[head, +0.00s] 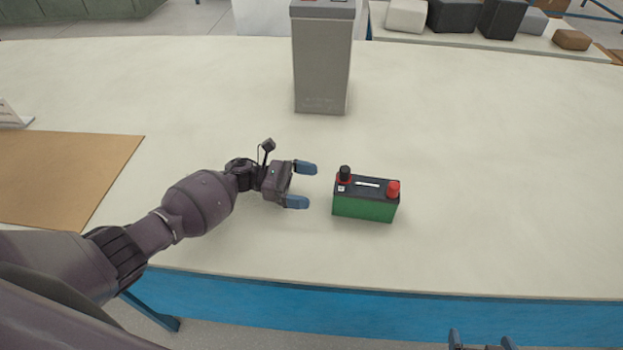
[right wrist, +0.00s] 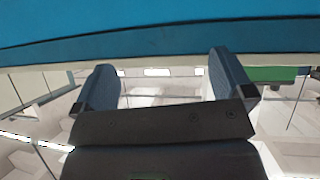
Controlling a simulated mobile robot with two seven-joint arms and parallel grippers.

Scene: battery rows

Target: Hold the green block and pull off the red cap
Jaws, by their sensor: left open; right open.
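The green block (head: 363,208) is a battery-like box with a black top, standing upright on the pale table. The red cap (head: 393,188) sits on its top at the right end. A black cap (head: 345,173) stands at the left end of the top. My left gripper (head: 306,185) is open and empty, just left of the block, its blue fingertips pointing at it with a gap between. My right gripper (head: 482,342) shows only its fingertips at the bottom edge of the head view, in front of the table. In the right wrist view its fingers (right wrist: 170,82) are apart with nothing between.
A tall grey box (head: 322,65) stands behind the block. A brown mat (head: 65,175) lies at the left. The table's blue front edge (head: 400,305) runs between my right gripper and the block. The tabletop right of the block is clear. Several blocks sit on a far shelf (head: 480,40).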

